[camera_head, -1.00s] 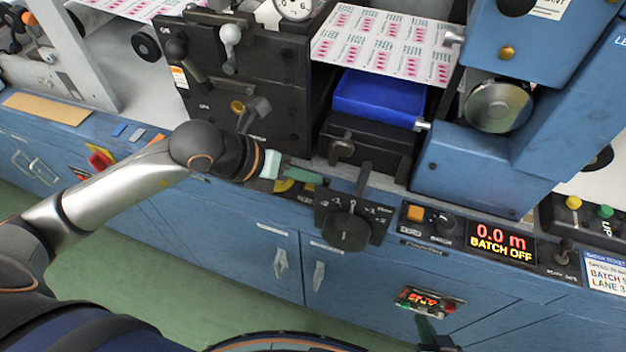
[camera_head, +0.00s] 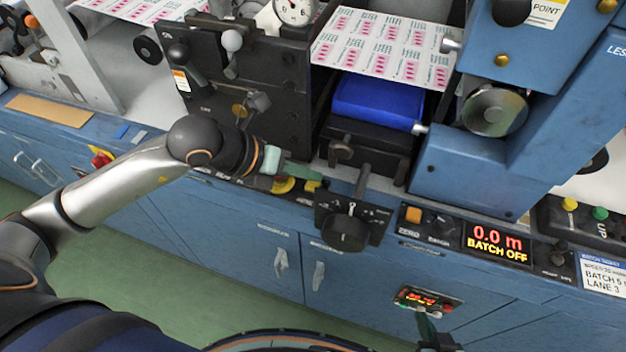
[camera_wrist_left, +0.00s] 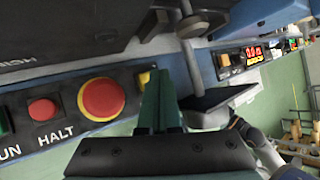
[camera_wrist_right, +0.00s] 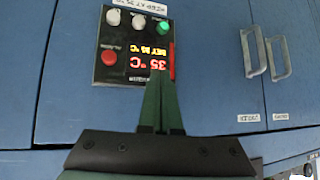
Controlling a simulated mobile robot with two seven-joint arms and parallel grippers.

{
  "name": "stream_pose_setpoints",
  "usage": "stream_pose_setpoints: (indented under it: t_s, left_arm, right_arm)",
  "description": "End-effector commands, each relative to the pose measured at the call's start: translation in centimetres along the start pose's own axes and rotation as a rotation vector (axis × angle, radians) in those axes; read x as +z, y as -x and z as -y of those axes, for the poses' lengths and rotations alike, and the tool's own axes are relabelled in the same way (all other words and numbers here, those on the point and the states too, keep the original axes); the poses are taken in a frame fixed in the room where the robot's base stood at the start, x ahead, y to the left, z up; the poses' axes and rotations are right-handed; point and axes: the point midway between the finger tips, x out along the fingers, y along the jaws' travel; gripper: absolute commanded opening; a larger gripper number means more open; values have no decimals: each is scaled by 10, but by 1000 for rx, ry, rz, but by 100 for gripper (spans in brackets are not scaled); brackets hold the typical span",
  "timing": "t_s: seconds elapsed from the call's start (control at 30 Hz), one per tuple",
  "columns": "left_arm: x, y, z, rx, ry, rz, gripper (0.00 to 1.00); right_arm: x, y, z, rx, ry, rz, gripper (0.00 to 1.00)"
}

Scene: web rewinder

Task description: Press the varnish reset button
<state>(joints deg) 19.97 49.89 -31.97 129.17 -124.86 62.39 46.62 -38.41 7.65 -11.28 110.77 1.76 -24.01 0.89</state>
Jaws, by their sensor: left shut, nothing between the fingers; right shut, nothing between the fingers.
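No label reading varnish reset is legible. A small control panel (camera_head: 428,299) with a lit display sits on the blue cabinet front. In the right wrist view it carries a red button (camera_wrist_right: 109,58), a green button (camera_wrist_right: 163,28), and two whitish knobs (camera_wrist_right: 126,19). My right gripper (camera_head: 424,318) is shut and empty just below it; in the right wrist view its fingertips (camera_wrist_right: 160,72) overlap the panel's right part, contact unclear. My left gripper (camera_head: 318,174) is shut and empty above the upper ledge, right of a red mushroom button with a yellow ring (camera_wrist_left: 101,99).
A red HALT button (camera_wrist_left: 42,109) is left of the mushroom button. A black lever dial (camera_head: 346,230) stands right of my left gripper. The batch display (camera_head: 497,243) and an orange button (camera_head: 414,215) are further right. Cabinet handles (camera_wrist_right: 266,55) stick out beside the panel.

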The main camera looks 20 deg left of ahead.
Motion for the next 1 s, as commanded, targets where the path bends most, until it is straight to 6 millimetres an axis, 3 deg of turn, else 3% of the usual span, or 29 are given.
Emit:
stream_pose_setpoints:
  t_s: [0.6, 1.0]
  left_arm:
    - [25, 34, 25, -1, 0, 2, 0]
    - [26, 35, 25, 0, 0, 1, 0]
  right_arm:
    - [-26, 24, 2, 0, 0, 1, 0]
    - [-25, 23, 2, 0, 0, 3, 0]
